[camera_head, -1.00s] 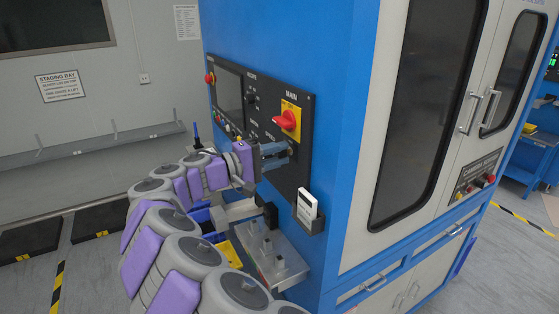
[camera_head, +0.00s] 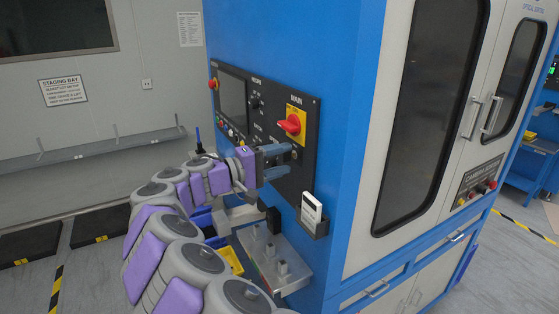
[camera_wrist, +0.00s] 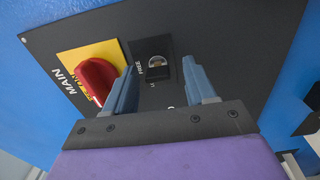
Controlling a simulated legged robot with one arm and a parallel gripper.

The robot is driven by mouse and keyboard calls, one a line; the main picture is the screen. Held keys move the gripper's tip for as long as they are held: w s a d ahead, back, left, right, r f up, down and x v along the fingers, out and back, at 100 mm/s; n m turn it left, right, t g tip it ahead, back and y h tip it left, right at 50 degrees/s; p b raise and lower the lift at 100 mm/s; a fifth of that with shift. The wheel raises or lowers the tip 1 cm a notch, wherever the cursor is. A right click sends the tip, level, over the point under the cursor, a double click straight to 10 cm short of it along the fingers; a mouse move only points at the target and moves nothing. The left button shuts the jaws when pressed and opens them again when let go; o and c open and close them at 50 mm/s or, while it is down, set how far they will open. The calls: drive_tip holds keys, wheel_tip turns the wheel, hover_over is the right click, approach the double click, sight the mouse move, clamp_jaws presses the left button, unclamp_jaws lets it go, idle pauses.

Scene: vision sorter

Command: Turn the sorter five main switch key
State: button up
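The red MAIN rotary switch (camera_head: 291,124) sits on a yellow plate on the sorter's dark control panel. It also shows in the wrist view (camera_wrist: 95,77), left of my fingers. A small silver fitting on a black square (camera_wrist: 157,64), which may be the key or its lock, lies beside the red switch. In the wrist view it appears between my two fingertips. My gripper (camera_head: 287,160) is open and empty, close in front of the panel and just below the red switch. Contact with the panel cannot be told. In the head view the gripper hides the fitting.
A grey ledge with small blocks (camera_head: 270,262) stands below my gripper. A red knob and screen (camera_head: 232,97) are at the panel's left. The cabinet's blue corner rises to the right.

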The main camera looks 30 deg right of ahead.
drive_tip(key=a+p, duration=0.3)
drive_tip(key=a, duration=1.4)
drive_tip(key=shift+s+a+p, duration=0.2)
drive_tip(key=shift+a+p, duration=0.1)
drive_tip(key=shift+p, duration=0.05)
drive_tip(key=shift+d, duration=0.1)
